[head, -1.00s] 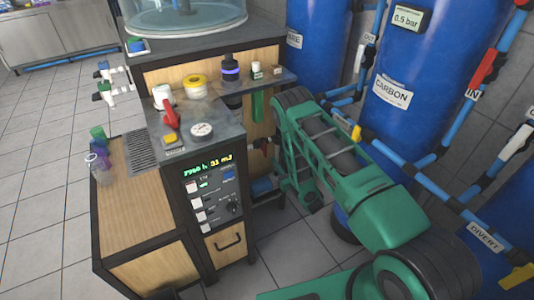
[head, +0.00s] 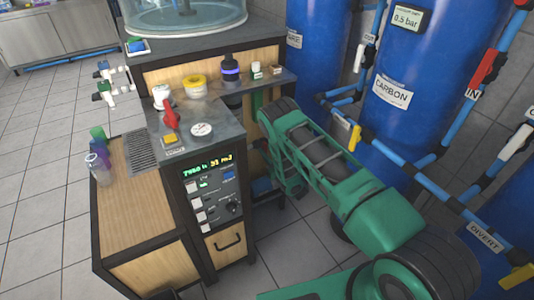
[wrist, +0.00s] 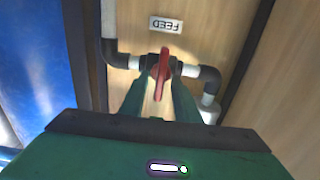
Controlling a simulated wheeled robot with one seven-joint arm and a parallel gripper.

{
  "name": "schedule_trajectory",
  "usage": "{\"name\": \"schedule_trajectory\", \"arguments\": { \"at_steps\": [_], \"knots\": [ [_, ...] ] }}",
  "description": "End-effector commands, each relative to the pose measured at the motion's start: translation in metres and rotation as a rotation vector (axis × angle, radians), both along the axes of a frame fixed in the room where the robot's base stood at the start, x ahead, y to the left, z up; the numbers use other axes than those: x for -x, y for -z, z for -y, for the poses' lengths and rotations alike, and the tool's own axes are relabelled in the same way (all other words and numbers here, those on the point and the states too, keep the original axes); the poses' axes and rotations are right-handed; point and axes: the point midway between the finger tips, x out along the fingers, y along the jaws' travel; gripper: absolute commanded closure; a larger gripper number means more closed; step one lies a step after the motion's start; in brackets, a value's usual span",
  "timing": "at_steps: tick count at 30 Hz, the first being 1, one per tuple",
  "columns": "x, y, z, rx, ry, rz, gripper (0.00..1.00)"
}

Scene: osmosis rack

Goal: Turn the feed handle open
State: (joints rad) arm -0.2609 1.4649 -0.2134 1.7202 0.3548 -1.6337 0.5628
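The red feed handle (wrist: 160,75) sits on a dark valve in a pipe run on the wood panel, under an upside-down FEED label (wrist: 166,24) in the wrist view. The handle stands upright in that picture, across the pipe. My gripper (wrist: 161,82) has one green finger on each side of the handle. The fingers look open around it; whether either touches it I cannot tell.
A white-and-dark pipe elbow (wrist: 207,77) is close to my right finger. Blue tanks, including the carbon one (head: 400,60), and blue pipes (head: 395,155) stand right of my arm. The wooden rack (head: 130,195) with a drawer is at the left. Open tiled floor lies further left.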

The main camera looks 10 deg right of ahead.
Motion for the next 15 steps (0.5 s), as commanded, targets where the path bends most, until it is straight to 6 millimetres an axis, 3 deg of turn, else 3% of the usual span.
{"name": "schedule_trajectory", "arguments": {
  "at_steps": [10, 11, 14, 15],
  "knots": [
    [-0.0045, 0.0002, -0.0011, -0.001, 0.001, -0.001, 0.71],
    [-0.0045, 0.0002, -0.0011, -0.001, 0.001, -0.001, 0.73],
    [-0.0044, 0.0002, -0.001, -0.001, 0.001, -0.001, 0.97],
    [-0.0044, 0.0002, -0.001, -0.001, 0.001, -0.001, 1.0]
  ]
}}
